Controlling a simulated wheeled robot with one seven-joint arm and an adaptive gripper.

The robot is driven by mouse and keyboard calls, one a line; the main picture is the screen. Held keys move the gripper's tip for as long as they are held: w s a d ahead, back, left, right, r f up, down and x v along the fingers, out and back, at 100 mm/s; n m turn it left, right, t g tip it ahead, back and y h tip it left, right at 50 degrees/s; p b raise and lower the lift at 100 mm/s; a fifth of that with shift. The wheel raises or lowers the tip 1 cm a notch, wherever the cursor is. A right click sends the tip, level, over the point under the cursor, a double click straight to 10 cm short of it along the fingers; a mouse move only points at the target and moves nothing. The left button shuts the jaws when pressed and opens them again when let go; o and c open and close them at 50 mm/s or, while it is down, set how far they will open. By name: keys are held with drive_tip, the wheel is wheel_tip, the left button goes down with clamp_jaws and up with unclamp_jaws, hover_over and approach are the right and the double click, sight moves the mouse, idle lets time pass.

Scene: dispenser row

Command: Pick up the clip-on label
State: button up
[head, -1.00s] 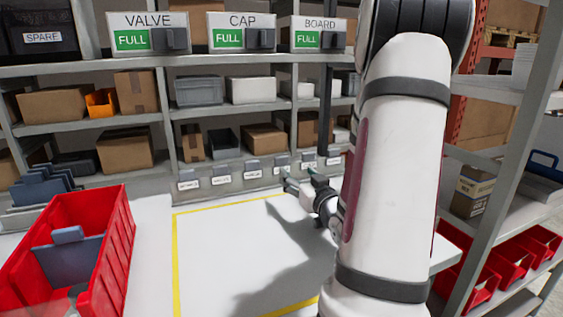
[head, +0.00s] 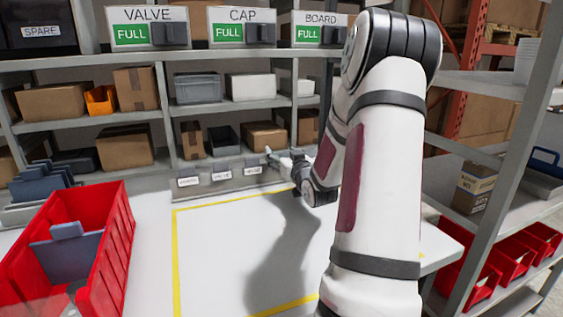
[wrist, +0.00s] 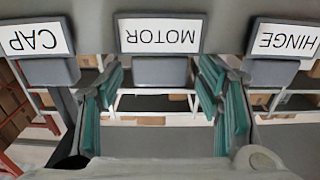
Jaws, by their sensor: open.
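Clip-on labels stand in a row on the rail at the back of the white table. In the wrist view, upside down, I see the MOTOR label (wrist: 159,36) in the middle, the CAP label (wrist: 36,38) at left and the HINGE label (wrist: 284,41) at right. Each has a grey clip tab. My gripper (wrist: 162,82) is open, with teal finger pads on either side of the MOTOR tab; I cannot tell whether they touch it. In the head view my gripper (head: 277,158) is at the rail, just right of the HINGE label (head: 253,171), and the arm hides labels further right.
A red bin (head: 118,245) with a grey divider stands at the table's left. Dispensers marked VALVE, CAP and BOARD, each showing FULL, sit on the upper shelf (head: 200,60). Boxes fill lower shelves. A rack (head: 515,130) stands at right. The yellow-outlined table area (head: 225,245) is clear.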

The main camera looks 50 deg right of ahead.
sight(282, 153)
drive_tip(key=shift+w+d, duration=0.15)
drive_tip(key=shift+w, duration=0.1)
drive_tip(key=c, duration=1)
drive_tip(key=shift+r, duration=0.1)
wheel_tip(282, 153, up, 10)
drive_tip(key=shift+f+p, duration=0.1)
drive_tip(key=shift+p, duration=0.8)
